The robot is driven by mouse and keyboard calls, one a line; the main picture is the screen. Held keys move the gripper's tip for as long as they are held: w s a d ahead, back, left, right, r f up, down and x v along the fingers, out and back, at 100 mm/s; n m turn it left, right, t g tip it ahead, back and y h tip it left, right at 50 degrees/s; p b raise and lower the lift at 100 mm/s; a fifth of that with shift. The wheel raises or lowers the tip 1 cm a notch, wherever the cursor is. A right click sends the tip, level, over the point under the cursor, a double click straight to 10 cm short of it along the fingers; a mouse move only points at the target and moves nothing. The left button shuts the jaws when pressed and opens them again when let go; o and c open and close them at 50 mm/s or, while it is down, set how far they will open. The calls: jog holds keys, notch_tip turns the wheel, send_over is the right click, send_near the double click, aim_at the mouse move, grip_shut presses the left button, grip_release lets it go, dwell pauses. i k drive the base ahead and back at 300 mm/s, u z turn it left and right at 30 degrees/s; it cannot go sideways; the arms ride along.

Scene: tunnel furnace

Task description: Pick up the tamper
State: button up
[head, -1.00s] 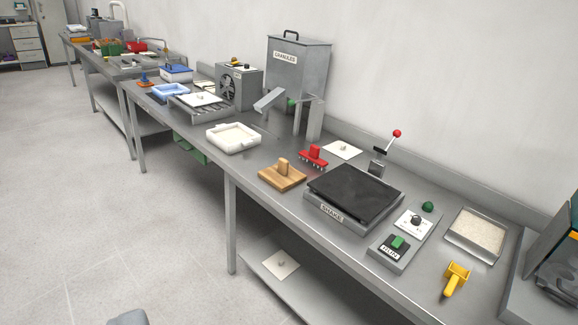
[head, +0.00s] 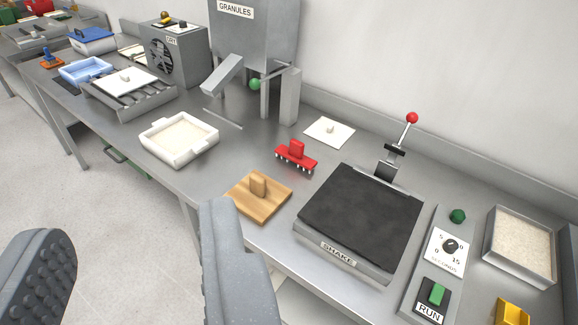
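The tamper (head: 272,204), a flat square wooden block with an upright wooden handle, lies on the steel bench, left of the black shaker plate. My gripper (head: 132,222) is open and empty, its two grey fingers wide apart at the lower left. The right finger's tip shows just left of and below the tamper in the picture, with the tamper outside the gap between the fingers. I cannot tell whether that finger touches the bench edge. The tamper's handle is in full view.
A red toothed rake (head: 296,158) stands just behind the tamper. The shaker (head: 360,214) is close on its right. A white tray (head: 178,140) of granules lies to its left, and a white lidded plate (head: 329,132) behind. The granule hopper (head: 250,45) stands farther back.

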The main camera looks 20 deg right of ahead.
aim_at(258, 197)
jog(key=z, duration=0.3)
jog(key=i, duration=1.2)
jog(key=z, duration=0.3)
